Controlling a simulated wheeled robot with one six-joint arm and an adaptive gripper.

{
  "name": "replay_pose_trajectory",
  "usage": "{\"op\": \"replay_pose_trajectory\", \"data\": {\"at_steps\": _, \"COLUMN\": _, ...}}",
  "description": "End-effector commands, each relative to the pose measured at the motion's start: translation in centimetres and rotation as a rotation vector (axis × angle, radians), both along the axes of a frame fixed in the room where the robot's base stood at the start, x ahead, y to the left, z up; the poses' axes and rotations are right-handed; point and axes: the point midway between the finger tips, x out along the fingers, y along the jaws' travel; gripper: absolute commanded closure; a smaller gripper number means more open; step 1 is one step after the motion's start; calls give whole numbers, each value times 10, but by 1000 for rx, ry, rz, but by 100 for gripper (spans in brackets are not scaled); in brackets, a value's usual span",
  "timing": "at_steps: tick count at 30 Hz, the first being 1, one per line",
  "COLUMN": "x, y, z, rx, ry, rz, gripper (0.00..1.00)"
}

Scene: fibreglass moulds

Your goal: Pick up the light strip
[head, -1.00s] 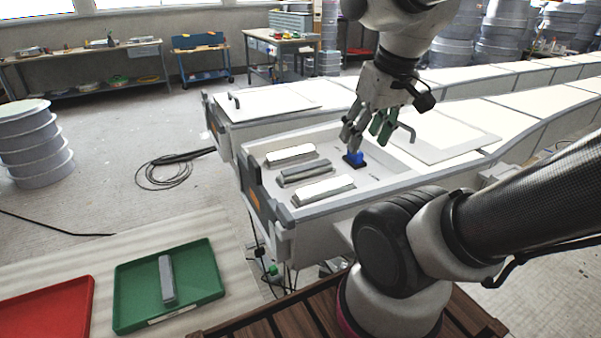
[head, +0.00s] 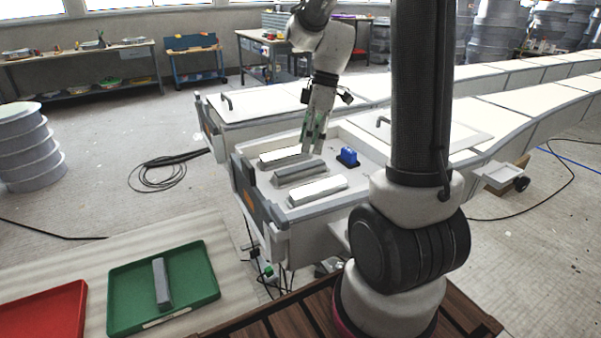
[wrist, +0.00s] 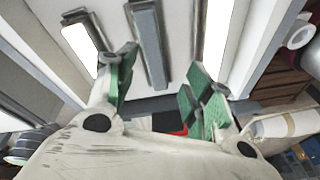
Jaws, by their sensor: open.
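Two light, white-topped strips lie in the shallow bay of the near white mould: the far light strip (head: 281,155) and the near light strip (head: 317,190). A grey strip (head: 299,172) lies between them. In the wrist view, light strips show at the left (wrist: 80,46) and right (wrist: 215,38), with the grey strip (wrist: 150,45) between them. My gripper (head: 315,143) hangs above the bay near the right ends of the far light strip and the grey strip. Its green-padded fingers (wrist: 163,65) are apart, with nothing held. The exact height above the strips is unclear.
A blue block (head: 347,156) stands right of the strips. Lids with handles (head: 262,103) cover neighbouring mould sections. A green tray (head: 205,270) holding a grey bar (head: 162,284) and a red tray (head: 45,312) lie at the lower left.

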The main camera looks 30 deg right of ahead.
Motion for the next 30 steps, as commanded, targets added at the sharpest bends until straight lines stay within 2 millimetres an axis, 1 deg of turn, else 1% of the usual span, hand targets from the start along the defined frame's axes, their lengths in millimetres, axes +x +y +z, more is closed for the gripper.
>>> {"op": "replay_pose_trajectory", "data": {"at_steps": 1, "x": 6, "y": 2, "z": 6, "rx": 10, "ry": -47, "rz": 100, "gripper": 48}}
{"op": "replay_pose_trajectory", "data": {"at_steps": 3, "x": 9, "y": 4, "z": 7, "rx": 20, "ry": -92, "rz": 236, "gripper": 48}}
{"op": "replay_pose_trajectory", "data": {"at_steps": 6, "x": 8, "y": 5, "z": 7, "rx": 26, "ry": -127, "rz": 369, "gripper": 48}}
{"op": "replay_pose_trajectory", "data": {"at_steps": 9, "x": 8, "y": 6, "z": 5, "rx": 26, "ry": -142, "rz": 432, "gripper": 48}}
{"op": "replay_pose_trajectory", "data": {"at_steps": 11, "x": 8, "y": 7, "z": 0, "rx": 27, "ry": -145, "rz": 443, "gripper": 48}}
{"op": "replay_pose_trajectory", "data": {"at_steps": 17, "x": 7, "y": 13, "z": -24, "rx": 26, "ry": -144, "rz": 445, "gripper": 48}}
{"op": "replay_pose_trajectory", "data": {"at_steps": 24, "x": 8, "y": 21, "z": -60, "rx": 26, "ry": -143, "rz": 443, "gripper": 48}}
{"op": "replay_pose_trajectory", "data": {"at_steps": 27, "x": 8, "y": 23, "z": -67, "rx": 26, "ry": -144, "rz": 443, "gripper": 48}}
{"op": "replay_pose_trajectory", "data": {"at_steps": 30, "x": 9, "y": 24, "z": -69, "rx": 25, "ry": -145, "rz": 441, "gripper": 48}}
